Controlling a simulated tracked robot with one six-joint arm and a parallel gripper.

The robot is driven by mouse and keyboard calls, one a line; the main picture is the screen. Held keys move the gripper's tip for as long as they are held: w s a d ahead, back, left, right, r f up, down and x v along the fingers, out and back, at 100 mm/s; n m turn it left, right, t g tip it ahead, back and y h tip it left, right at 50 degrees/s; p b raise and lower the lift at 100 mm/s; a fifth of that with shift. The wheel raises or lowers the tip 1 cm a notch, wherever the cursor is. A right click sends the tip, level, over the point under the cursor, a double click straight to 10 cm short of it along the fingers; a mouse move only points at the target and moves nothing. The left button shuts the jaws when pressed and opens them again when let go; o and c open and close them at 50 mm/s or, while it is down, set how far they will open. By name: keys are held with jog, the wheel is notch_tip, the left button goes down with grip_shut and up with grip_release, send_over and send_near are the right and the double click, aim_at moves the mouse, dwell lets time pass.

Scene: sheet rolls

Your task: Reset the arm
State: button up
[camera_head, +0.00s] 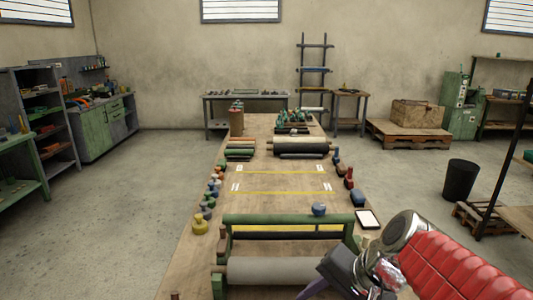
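My arm, with a red ribbed sleeve (455,262) and a silver joint (408,230), comes in from the lower right. My gripper (335,272) is dark with a purplish part low down, over the front right of the long wooden table (275,206). It overlaps the right end of a grey roll (270,270) in the picture. I cannot tell whether it touches the roll. The fingertips are not clear, and the frame's lower edge cuts the view.
A green frame (290,219) stands behind the grey roll, with a blue weight (319,209) at its top bar. A tablet (367,219) lies at the right edge. Coloured weights line both table edges. Dark rolls (301,148) lie farther back. The yellow-marked middle is clear.

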jog(key=s+d+n+t+h, duration=0.1)
jog(key=s+d+n+h, duration=0.3)
jog(key=s+n, duration=0.3)
jog(key=shift+s+d+t+h, duration=0.35)
jog(key=shift+d+t+h, duration=0.05)
jog(key=shift+d, duration=0.5)
